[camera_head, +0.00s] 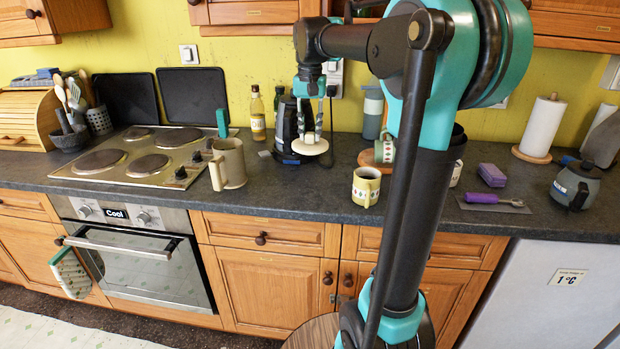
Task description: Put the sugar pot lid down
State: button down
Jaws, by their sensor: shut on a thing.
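The sugar pot lid (310,147) is a round cream disc with a knob on top. My gripper (310,134) points down and is shut on the lid, seemingly by its knob. The lid hangs level, in front of the dark kettle, and looks a little above the counter; I cannot tell the exact gap. A yellow patterned pot (366,190), open on top, stands on the counter to the right and nearer; it looks like the sugar pot. The dark worktop (300,192) runs below them.
A beige jug (231,165) stands left of the lid, by the hob (140,158). A dark kettle (287,125) is close behind. A patterned mug (384,151) is partly hidden by my arm. The counter between jug and yellow pot is clear.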

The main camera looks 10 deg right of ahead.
notch_tip(320, 180, down, 14)
jog(key=shift+f, duration=0.15)
dwell(0.3)
jog(key=shift+f, duration=0.1)
jog(key=c, duration=1.3)
grip_release()
jog(key=shift+o, duration=0.2)
notch_tip(320, 180, up, 12)
jog(key=shift+r, duration=0.1)
